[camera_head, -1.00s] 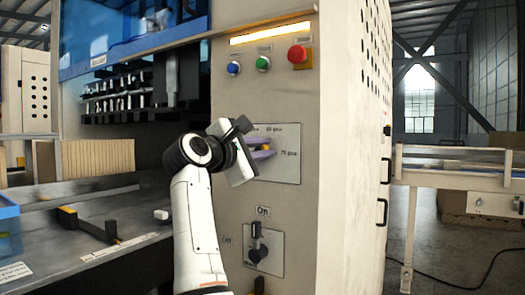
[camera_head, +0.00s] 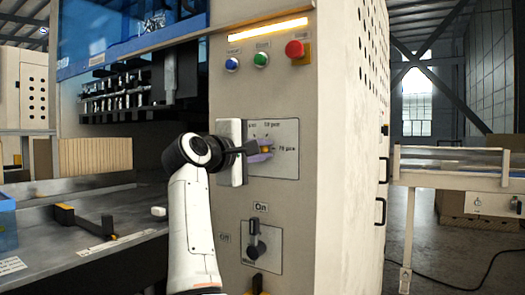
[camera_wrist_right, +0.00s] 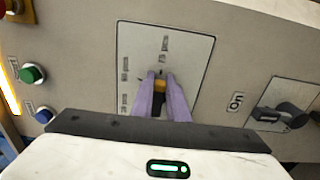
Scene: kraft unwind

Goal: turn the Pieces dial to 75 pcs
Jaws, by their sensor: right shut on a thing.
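The Pieces dial (camera_wrist_right: 159,86), with an orange-yellow tip, sits on a pale plate (camera_head: 285,168) on the machine's front. In the right wrist view its tip points up at a tick below the topmost label, which is the 75 pcs label (camera_head: 285,149) at the dial's right in the head view. My right gripper (camera_head: 262,152) is shut on the dial, with one purple finger on each side of it. The fingers hide most of the dial's body. My left gripper is in neither view.
Blue (camera_head: 232,64), green (camera_head: 261,60) and red (camera_head: 294,49) buttons are above the dial plate. A black On/Off switch (camera_head: 255,247) is below it. Door handles (camera_head: 381,212) stick out on the cabinet's right side.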

